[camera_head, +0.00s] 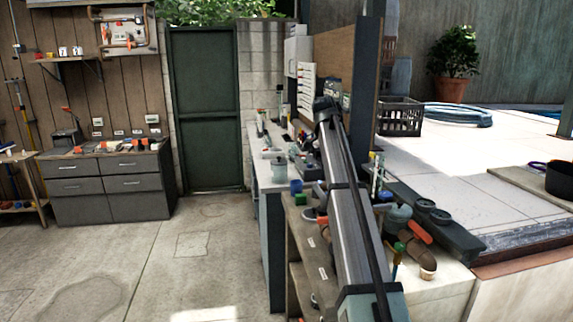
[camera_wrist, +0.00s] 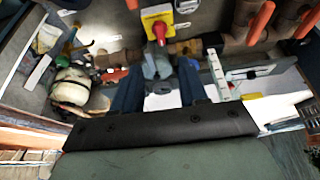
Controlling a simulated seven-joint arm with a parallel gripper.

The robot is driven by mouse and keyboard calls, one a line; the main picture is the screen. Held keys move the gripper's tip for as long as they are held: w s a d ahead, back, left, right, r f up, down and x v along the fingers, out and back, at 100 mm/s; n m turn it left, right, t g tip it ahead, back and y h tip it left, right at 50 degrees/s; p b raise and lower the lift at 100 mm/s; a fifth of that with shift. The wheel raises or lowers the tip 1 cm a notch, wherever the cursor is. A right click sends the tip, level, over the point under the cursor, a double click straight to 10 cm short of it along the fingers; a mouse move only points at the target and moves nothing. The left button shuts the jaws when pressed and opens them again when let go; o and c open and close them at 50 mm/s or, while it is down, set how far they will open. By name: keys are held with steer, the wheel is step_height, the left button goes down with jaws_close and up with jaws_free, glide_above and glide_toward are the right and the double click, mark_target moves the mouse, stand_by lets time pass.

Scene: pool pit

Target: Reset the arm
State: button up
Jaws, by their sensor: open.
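My gripper (camera_wrist: 157,82) shows in the wrist view with its two dark blue fingers spread apart. A small grey object (camera_wrist: 157,66) shows in the gap near the fingertips; I cannot tell how far beyond them it lies, and neither finger visibly closes on it. My arm (camera_head: 350,215) reaches from the bottom of the head view up over the workbench. The gripper itself cannot be made out in the head view.
A yellow switch box with a red knob (camera_wrist: 157,27) and an orange-handled valve (camera_wrist: 260,22) lie beyond the fingers. The cluttered workbench (camera_head: 262,172) runs under my arm. A black crate (camera_head: 400,117) stands at right. The concrete floor (camera_head: 130,265) at left is open.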

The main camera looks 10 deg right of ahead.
steer(key=a+f+n+t, duration=0.1)
steer(key=a+f+n, duration=0.1)
steer(key=a+f, duration=0.55)
steer(key=w+a+f+n+t, duration=0.1)
steer(key=a+f+n, duration=0.3)
steer(key=f, duration=0.7)
steer(key=a+f+n+t, duration=0.1)
steer(key=a+f+t, duration=0.1)
steer(key=a+f, duration=0.65)
steer(key=s+d+f+n+g, duration=0.1)
steer(key=s+f, duration=0.2)
steer(key=f, duration=0.5)
steer(key=s+d+f+n+g, duration=0.1)
steer(key=s+f, duration=0.3)
steer(key=f, duration=0.4)
steer(key=s+f+n+g+y, duration=0.2)
steer(key=s+f+n+g, duration=0.25)
steer(key=s+f, duration=1.9)
steer(key=s+f+n+g+y, duration=0.1)
steer(key=s+f, duration=0.4)
steer(key=s, duration=1)
steer(key=s+f+n+g+y, duration=0.1)
steer(key=s+f+n+g, duration=0.2)
steer(key=s, duration=1.2)
steer(key=shift+s+a+f+n, duration=0.3)
steer(key=shift+s+f+n, duration=0.1)
steer(key=shift+f, duration=0.55)
